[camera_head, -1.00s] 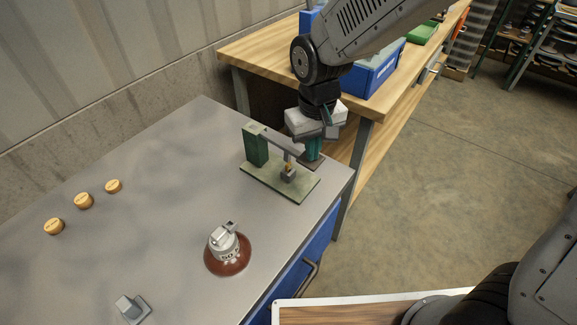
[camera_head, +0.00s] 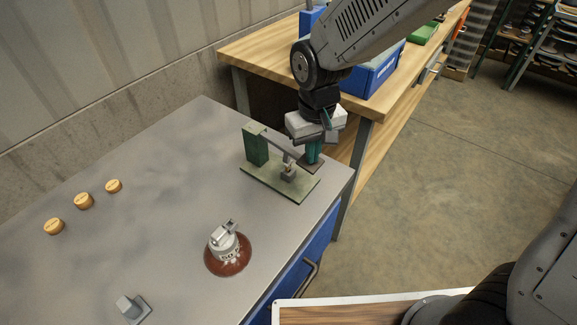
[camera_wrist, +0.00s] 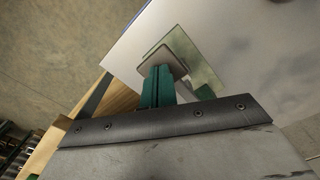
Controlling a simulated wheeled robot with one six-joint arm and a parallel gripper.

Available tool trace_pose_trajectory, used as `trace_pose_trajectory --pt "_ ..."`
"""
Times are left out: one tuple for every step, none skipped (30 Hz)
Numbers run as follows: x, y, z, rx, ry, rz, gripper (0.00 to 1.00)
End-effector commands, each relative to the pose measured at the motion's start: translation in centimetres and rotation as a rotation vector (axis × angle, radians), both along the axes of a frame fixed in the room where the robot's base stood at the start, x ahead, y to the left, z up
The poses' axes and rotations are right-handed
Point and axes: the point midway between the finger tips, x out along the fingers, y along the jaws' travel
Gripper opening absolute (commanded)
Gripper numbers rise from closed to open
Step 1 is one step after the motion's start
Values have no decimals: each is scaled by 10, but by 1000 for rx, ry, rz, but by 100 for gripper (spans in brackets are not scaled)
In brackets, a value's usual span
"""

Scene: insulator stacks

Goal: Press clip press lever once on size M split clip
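The clip press (camera_head: 256,148) stands near the far right corner of the metal table, with a green post, a flat green base and a grey lever (camera_head: 277,139). The lever slopes down to a flat end pad, which also shows in the wrist view (camera_wrist: 166,58). My gripper (camera_head: 313,157) is over the pad, its teal fingers together and pointing down. In the wrist view its fingertips (camera_wrist: 158,68) appear to touch the pad. The plunger is down at a small grey block (camera_head: 289,174) on the base. I cannot make out the split clip or its size there.
A grey-white fitting on a red-brown insulator disc (camera_head: 228,258) stands in front of the press. Several round wooden pieces (camera_head: 83,200) lie at left, and a small grey block (camera_head: 131,308) at the front. A wooden workbench (camera_head: 262,56) with a blue bin (camera_head: 374,72) stands behind.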

Motion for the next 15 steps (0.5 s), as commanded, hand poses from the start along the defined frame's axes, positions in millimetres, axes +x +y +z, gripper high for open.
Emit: trace_pose_trajectory --pt "0 0 3 1 -2 0 0" --pt "0 0 6 1 -2 0 0" --pt "0 0 8 1 -2 0 0" --pt "0 0 11 1 -2 0 0" --pt "1 0 13 1 -2 0 0" --pt "1 0 16 1 -3 0 0" --pt "1 0 18 1 -3 0 0" --pt "1 0 20 1 -3 0 0" --pt "1 0 23 1 -3 0 0" --pt "1 0 25 1 -3 0 0" --pt "1 0 27 1 -3 0 0" --pt "1 0 30 1 -3 0 0" --pt "0 0 32 1 -2 0 0" --pt "0 0 34 1 -2 0 0" --pt "0 0 37 1 -2 0 0"
